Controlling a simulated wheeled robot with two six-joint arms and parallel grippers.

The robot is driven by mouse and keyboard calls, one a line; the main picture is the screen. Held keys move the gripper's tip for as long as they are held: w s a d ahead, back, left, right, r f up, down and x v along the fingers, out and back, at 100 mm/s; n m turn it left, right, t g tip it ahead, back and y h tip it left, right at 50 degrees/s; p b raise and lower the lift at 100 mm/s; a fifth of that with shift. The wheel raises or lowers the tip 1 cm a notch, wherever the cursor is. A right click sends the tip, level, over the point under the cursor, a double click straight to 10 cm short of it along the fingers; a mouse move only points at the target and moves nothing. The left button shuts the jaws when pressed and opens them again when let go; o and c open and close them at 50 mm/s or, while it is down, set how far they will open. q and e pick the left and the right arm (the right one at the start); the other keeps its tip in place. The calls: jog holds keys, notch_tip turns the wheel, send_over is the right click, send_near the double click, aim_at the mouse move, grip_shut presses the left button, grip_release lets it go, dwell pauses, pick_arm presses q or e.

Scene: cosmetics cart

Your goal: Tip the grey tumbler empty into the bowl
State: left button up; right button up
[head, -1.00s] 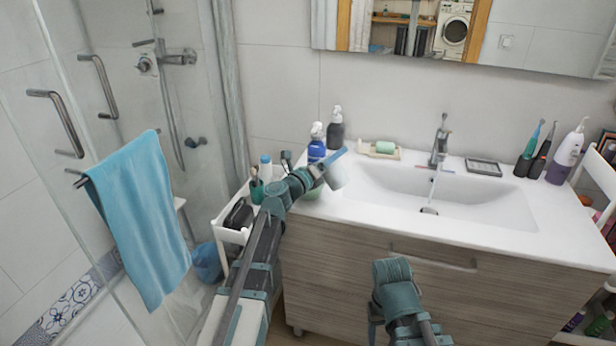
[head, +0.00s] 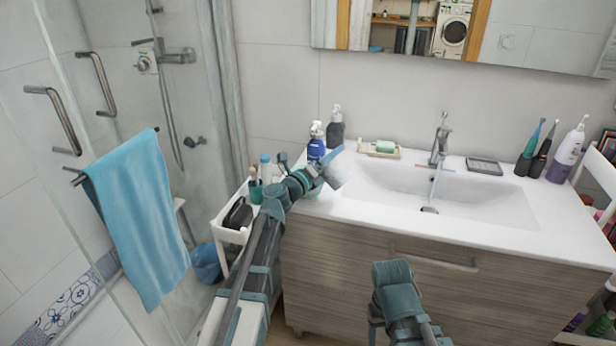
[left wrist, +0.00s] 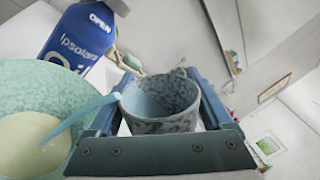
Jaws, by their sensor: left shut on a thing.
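The grey mottled tumbler (head: 335,173) is in my left gripper (head: 325,171), at the left end of the washstand. In the left wrist view the tumbler (left wrist: 163,122) sits between the two fingers, its open mouth showing, and leans. The pale green bowl (left wrist: 70,80) is beside it at the left of that view, with something cream-coloured inside. In the head view the bowl (head: 309,194) is mostly hidden by my left gripper. A light blue stick (left wrist: 78,121) crosses the bowl toward the tumbler; I cannot tell which it rests in. My right gripper (head: 393,275) hangs before the cabinet, fingers unclear.
A blue bottle (head: 316,146) and a dark pump bottle (head: 335,130) stand behind the tumbler. A soap dish (head: 380,150) and the basin (head: 440,192) lie to the right. A white cart (head: 228,234) with toiletries stands left of the cabinet.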

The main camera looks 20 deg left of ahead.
jog(key=shift+f, duration=0.1)
pick_arm(q)
jog(key=shift+w+a+r+n+t+y, duration=0.15)
jog(key=shift+a+r+n, duration=0.1)
jog(key=shift+n, duration=0.8)
jog(key=shift+a+r+n+t+y, duration=0.15)
jog(key=shift+a+n, duration=0.05)
jog(key=shift+n, duration=0.85)
pick_arm(e)
jog(key=shift+d+r, duration=0.1)
jog(key=shift+r, duration=0.15)
